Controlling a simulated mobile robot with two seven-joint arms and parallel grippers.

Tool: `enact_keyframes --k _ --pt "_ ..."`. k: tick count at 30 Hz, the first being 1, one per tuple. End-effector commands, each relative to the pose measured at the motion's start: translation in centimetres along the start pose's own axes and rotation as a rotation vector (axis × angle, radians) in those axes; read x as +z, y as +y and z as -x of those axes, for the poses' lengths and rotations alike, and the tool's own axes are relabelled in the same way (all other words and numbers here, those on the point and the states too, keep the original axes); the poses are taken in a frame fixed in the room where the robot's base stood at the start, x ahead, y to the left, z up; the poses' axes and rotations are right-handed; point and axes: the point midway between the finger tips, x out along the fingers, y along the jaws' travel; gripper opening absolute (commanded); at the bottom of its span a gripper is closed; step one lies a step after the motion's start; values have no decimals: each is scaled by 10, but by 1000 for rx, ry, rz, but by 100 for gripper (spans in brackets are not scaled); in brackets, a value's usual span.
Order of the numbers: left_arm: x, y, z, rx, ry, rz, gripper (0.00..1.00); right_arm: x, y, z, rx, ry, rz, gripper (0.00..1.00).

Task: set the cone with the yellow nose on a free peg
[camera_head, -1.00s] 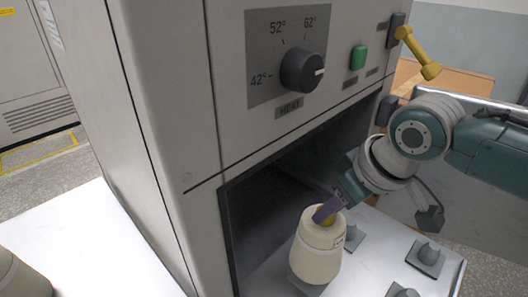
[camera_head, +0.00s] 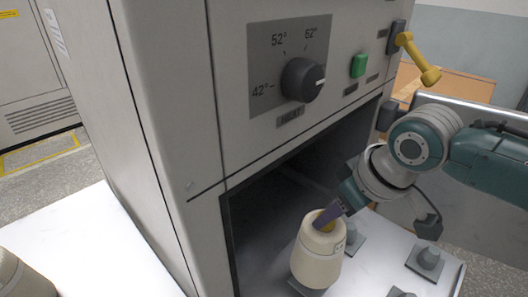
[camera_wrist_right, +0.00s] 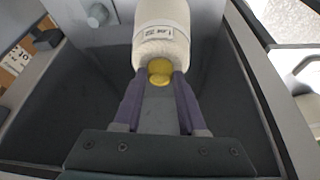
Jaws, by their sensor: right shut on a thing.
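The cream cone with the yellow nose (camera_head: 317,258) stands about upright over the front of the tray (camera_head: 372,262) in the head view. My right gripper (camera_head: 326,217) comes down from the upper right and is shut on its nose. In the right wrist view the gripper (camera_wrist_right: 158,82) has its purple fingers either side of the yellow nose, and the cone's labelled body (camera_wrist_right: 160,40) lies beyond. A grey peg base shows under the cone; I cannot tell whether the cone rests on it. Bare grey pegs stand behind it (camera_head: 350,238) and to the right (camera_head: 427,260). My left gripper is out of view.
The grey cabinet (camera_head: 160,130) with a heat knob (camera_head: 302,79), green button (camera_head: 359,66) and yellow handle (camera_head: 418,58) stands over the dark opening (camera_head: 265,215). Another cone (camera_head: 20,278) is partly visible at bottom left. Another bare peg (camera_head: 402,293) is at the bottom edge.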

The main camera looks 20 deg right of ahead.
Motion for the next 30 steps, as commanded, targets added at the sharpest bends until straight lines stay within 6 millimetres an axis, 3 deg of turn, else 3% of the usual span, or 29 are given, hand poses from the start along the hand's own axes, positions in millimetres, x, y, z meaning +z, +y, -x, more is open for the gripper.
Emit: enact_keyframes --k 30 --pt "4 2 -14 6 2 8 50 9 0 -22 0 2 0 0"
